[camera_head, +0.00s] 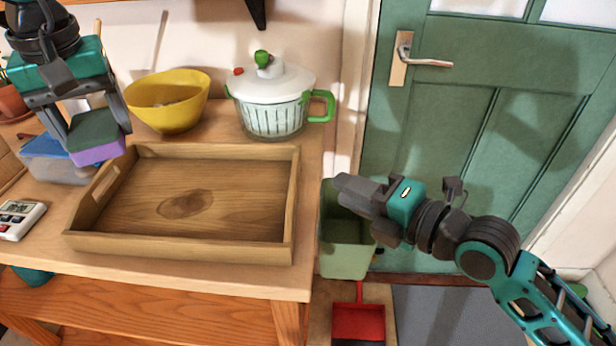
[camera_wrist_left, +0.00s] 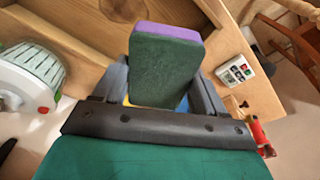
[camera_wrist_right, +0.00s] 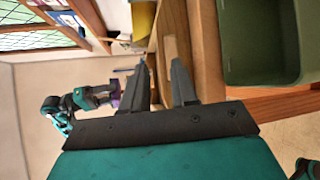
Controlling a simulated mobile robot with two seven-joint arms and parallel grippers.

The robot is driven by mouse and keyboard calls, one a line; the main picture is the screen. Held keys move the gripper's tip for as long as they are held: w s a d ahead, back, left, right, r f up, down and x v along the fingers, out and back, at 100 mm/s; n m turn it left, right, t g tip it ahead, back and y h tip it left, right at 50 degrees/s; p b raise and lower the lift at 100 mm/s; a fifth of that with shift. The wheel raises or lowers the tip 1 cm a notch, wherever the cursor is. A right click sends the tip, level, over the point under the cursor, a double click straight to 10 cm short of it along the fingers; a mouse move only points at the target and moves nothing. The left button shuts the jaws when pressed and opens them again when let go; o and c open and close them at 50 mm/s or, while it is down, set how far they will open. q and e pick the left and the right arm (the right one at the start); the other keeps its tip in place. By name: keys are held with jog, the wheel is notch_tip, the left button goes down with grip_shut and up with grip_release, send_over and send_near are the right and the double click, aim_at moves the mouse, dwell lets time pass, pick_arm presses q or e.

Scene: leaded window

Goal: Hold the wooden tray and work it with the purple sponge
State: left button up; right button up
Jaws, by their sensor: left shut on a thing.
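The wooden tray (camera_head: 270,247) lies flat on the wooden table, empty, with handle slots in its short sides. My left gripper (camera_head: 92,122) is shut on the purple sponge (camera_head: 100,152), which has a dark green upper layer. It is by the tray's back left corner, seemingly above table height; I cannot tell whether it touches the rim. The left wrist view shows the sponge (camera_wrist_left: 165,65) between the fingers. My right gripper (camera_head: 362,207) is to the right of the tray, over the green bin. The right wrist view shows its fingers (camera_wrist_right: 160,82) apart, with nothing between.
A yellow bowl (camera_head: 168,103) and a white salad spinner (camera_head: 272,100) stand behind the tray. A small calculator-like device (camera_head: 18,218) lies at the left. The green bin (camera_head: 344,255) and a red dustpan (camera_head: 358,322) are right of the table, before a green door (camera_head: 485,130).

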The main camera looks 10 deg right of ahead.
jog(key=x, duration=0.9)
jog(key=shift+w+a+f, duration=0.1)
jog(key=shift+w+a, duration=0.15)
jog(key=shift+w, duration=0.05)
jog(key=shift+c, duration=0.2)
grip_shut()
